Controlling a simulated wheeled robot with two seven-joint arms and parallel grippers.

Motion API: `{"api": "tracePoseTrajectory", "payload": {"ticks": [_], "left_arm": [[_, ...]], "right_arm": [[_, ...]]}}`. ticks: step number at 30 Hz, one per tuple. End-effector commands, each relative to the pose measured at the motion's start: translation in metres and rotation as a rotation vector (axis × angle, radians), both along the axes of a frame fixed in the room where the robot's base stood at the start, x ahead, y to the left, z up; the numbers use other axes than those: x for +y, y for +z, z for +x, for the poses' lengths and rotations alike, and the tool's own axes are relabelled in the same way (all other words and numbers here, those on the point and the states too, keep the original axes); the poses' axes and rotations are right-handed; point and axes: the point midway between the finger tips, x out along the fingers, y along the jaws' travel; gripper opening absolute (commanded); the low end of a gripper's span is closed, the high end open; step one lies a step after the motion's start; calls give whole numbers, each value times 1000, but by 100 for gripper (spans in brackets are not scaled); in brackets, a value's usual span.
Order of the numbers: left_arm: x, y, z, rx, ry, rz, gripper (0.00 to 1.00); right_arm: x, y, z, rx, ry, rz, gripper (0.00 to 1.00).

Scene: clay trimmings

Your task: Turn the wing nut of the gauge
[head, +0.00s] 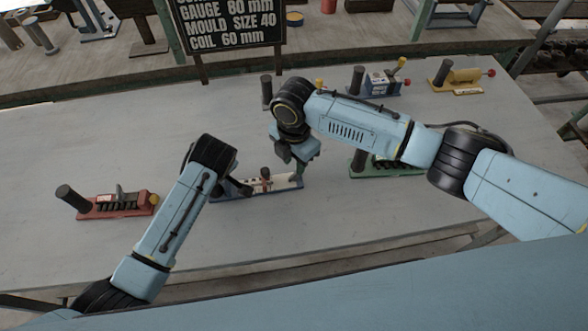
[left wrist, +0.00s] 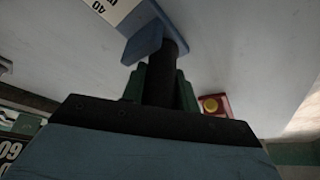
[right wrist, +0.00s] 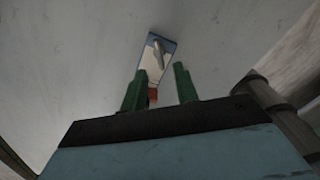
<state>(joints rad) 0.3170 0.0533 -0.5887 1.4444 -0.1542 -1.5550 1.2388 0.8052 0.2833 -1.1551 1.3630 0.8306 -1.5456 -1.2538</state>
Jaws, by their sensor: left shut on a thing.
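The gauge (head: 284,184) is a long blue base with a white plate, lying on the table in the middle of the head view. A small reddish-brown upright piece (head: 265,177) stands on it; I cannot tell whether it is the wing nut. The right wrist view shows the gauge (right wrist: 171,46) with a grey elongated piece (right wrist: 158,53) on its plate. My left gripper (left wrist: 160,82) is shut on the gauge's dark round handle (left wrist: 176,47). My right gripper (right wrist: 161,80) is open and empty above the gauge's right part, its green fingers apart.
A red device (head: 112,206) lies left, a green one (head: 398,169) right. A blue device (head: 378,84) and a yellow one (head: 462,77) stand at the back right. A black sign (head: 230,24) stands behind the table. The table's front middle is clear.

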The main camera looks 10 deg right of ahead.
Motion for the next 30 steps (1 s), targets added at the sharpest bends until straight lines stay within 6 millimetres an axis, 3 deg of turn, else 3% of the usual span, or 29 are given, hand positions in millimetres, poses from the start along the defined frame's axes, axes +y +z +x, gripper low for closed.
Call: {"api": "tracePoseTrajectory", "payload": {"ticks": [3,9,20,27,30], "left_arm": [[0,0,0,-1,0,-1,0],[0,0,0,-1,0,-1,0],[0,0,0,-1,0,-1,0],[0,0,0,-1,0,-1,0],[0,0,0,-1,0,-1,0]], "right_arm": [[0,-22,0,1,0,-1,30],[0,-43,0,1,1,-1,30],[0,-47,0,0,2,0,30],[0,-47,0,-1,2,1,0],[0,-47,0,-1,2,1,0]]}}
